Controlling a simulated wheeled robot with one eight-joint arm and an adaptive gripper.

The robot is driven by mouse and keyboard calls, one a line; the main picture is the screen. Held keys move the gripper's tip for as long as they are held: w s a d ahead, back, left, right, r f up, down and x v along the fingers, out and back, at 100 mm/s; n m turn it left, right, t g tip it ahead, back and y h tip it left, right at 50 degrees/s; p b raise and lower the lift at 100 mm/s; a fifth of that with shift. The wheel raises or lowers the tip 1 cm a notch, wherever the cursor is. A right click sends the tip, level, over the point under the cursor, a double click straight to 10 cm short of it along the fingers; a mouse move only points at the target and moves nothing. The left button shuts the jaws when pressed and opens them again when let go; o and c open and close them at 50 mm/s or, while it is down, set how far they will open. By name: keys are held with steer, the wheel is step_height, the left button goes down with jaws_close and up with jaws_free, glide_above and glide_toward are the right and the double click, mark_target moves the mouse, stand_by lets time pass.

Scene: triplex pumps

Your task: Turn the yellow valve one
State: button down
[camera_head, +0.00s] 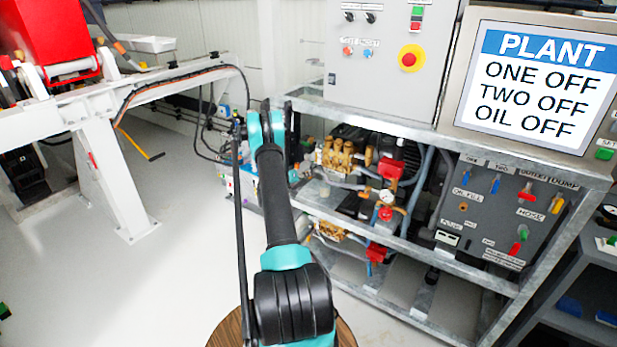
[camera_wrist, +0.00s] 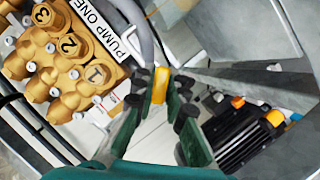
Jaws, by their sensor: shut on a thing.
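In the wrist view, a small yellow valve handle (camera_wrist: 160,84) stands upright between the fingertips of my gripper (camera_wrist: 161,90). The dark green fingers with black pads are closed on it from both sides. The lower part of the handle and its stem are hard to make out. Beside it, to the left, is a brass pump block (camera_wrist: 70,62) with numbered caps and a "PUMP ONE" label (camera_wrist: 108,30). In the head view my arm reaches toward the pump rack, and my gripper and the held valve are hidden there.
In the head view, a metal frame (camera_head: 402,128) holds brass pumps (camera_head: 345,153), hoses and a grey valve panel (camera_head: 500,215). A screen (camera_head: 535,85) reads ONE OFF, TWO OFF, OIL OFF. In the wrist view, frame bars and a black finned motor (camera_wrist: 245,135) are close on the right.

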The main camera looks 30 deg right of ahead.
stand_by(0.3)
steer(key=m+t+y, duration=0.1)
steer(key=m, duration=0.1)
steer(key=shift+m, duration=0.4)
steer(key=shift+m+t+y, duration=0.5)
steer(key=shift+m+t, duration=0.6)
steer(key=shift+m, duration=0.2)
steer(key=c, duration=1.5)
jaws_free()
steer(key=shift+c, duration=0.2)
steer(key=shift+a, duration=0.1)
steer(key=v, duration=1.2)
